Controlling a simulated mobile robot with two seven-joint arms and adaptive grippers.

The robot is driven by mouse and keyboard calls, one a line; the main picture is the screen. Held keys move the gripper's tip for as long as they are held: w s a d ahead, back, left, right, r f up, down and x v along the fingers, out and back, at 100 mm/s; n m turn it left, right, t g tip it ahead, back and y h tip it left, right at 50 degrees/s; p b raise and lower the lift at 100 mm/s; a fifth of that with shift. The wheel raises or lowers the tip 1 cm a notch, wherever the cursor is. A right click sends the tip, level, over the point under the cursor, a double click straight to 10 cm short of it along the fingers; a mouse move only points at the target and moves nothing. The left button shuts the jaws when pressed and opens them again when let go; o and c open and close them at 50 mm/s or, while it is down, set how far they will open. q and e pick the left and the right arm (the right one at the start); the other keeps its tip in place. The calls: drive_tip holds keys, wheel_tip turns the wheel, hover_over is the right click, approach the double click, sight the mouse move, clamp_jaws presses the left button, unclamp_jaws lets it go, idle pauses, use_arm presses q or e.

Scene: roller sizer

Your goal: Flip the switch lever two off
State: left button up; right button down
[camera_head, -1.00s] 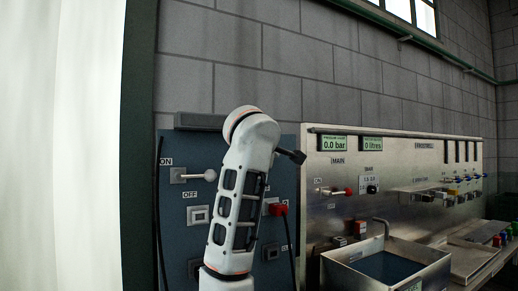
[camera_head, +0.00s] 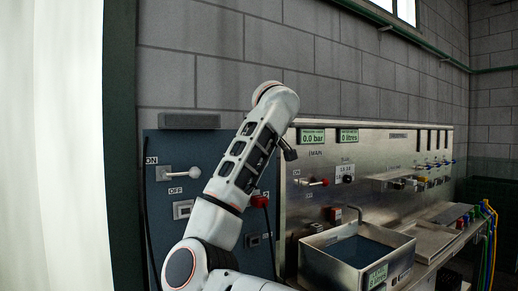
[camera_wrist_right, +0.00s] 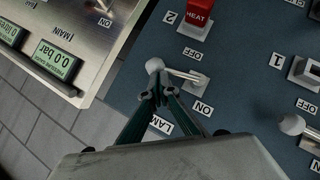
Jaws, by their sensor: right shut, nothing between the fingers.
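Switch lever two (camera_wrist_right: 182,73) is a metal lever with a white round knob (camera_wrist_right: 154,65) on a blue panel, seen in the right wrist view. Its plate sits between an OFF label (camera_wrist_right: 193,54) and an ON label (camera_wrist_right: 203,107); I cannot tell its exact setting. My right gripper (camera_wrist_right: 158,92) is shut and empty, its fingertips right by the knob; I cannot tell if they touch. In the head view my right arm hides lever two and the gripper. My left gripper is not in view.
Another white-knobbed lever (camera_head: 194,173) is on the blue panel (camera_head: 205,145), left of my arm. A red HEAT part (camera_wrist_right: 200,17) is near lever two. The steel panel (camera_head: 385,145) with displays and a metal sink (camera_head: 322,279) stand to the right.

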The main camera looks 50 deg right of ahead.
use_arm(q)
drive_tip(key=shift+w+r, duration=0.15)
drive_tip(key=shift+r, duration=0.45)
use_arm(e)
drive_tip(key=shift+d+f+m+y, duration=0.2)
drive_tip(key=shift+f+m+y, duration=0.1)
drive_tip(key=shift+y, duration=0.1)
use_arm(q)
drive_tip(key=shift+p, duration=0.3)
use_arm(e)
drive_tip(key=shift+r, duration=0.1)
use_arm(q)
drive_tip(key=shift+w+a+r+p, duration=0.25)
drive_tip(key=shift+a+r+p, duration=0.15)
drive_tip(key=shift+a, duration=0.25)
use_arm(e)
drive_tip(key=w+a+r+v, duration=0.1)
drive_tip(key=w+v, duration=0.1)
drive_tip(key=v, duration=1)
drive_tip(key=shift+s+a+r, duration=0.25)
drive_tip(key=shift+a+r, duration=0.1)
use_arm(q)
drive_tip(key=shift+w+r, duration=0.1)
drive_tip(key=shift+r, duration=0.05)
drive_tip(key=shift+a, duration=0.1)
